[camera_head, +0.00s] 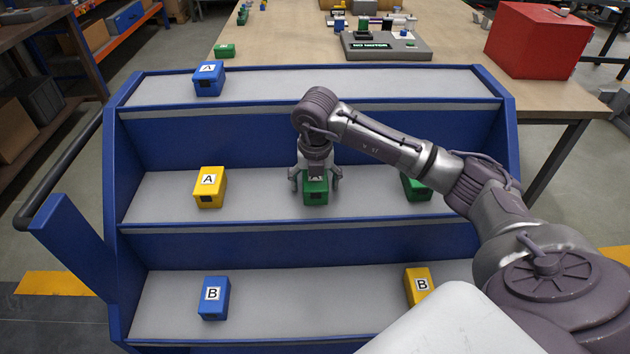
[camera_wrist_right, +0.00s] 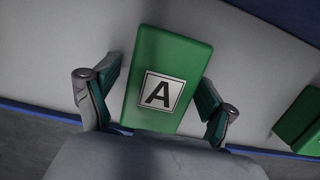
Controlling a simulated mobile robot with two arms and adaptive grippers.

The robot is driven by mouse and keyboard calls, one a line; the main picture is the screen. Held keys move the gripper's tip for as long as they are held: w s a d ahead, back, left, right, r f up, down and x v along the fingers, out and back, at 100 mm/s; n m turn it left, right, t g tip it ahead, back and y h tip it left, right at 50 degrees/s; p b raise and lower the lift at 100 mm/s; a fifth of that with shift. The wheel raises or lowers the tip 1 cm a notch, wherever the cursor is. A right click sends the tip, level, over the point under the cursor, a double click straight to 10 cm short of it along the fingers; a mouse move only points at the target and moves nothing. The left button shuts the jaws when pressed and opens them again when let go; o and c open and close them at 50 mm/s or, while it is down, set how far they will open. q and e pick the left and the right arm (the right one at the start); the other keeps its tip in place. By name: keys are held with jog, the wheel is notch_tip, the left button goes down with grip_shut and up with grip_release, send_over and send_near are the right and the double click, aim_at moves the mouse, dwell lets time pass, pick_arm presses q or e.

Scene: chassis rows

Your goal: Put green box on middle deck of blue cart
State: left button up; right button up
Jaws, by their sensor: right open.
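The blue cart (camera_head: 290,245) has stepped grey decks; its middle deck (camera_head: 260,196) runs across the centre of the head view. A green box (camera_head: 316,190) marked A stands on the middle deck. My right gripper (camera_head: 316,184) is open around it from above, with a finger on each side. In the right wrist view the green box (camera_wrist_right: 168,75) lies between the two open fingers (camera_wrist_right: 155,105), with visible gaps. A second green box (camera_head: 416,188) is on the middle deck to the right, partly hidden by my arm. My left gripper is not in view.
A yellow box A (camera_head: 209,188) is left on the middle deck. A blue box A (camera_head: 208,79) is on the top deck. A blue box B (camera_head: 213,298) and yellow box B (camera_head: 419,286) are on the lower deck. A table (camera_head: 455,75) behind bears a red box (camera_head: 540,41).

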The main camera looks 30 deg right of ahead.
aim_at(315, 182)
notch_tip(315, 182, up, 12)
jog(key=s+a, duration=0.1)
jog(key=shift+s, duration=0.25)
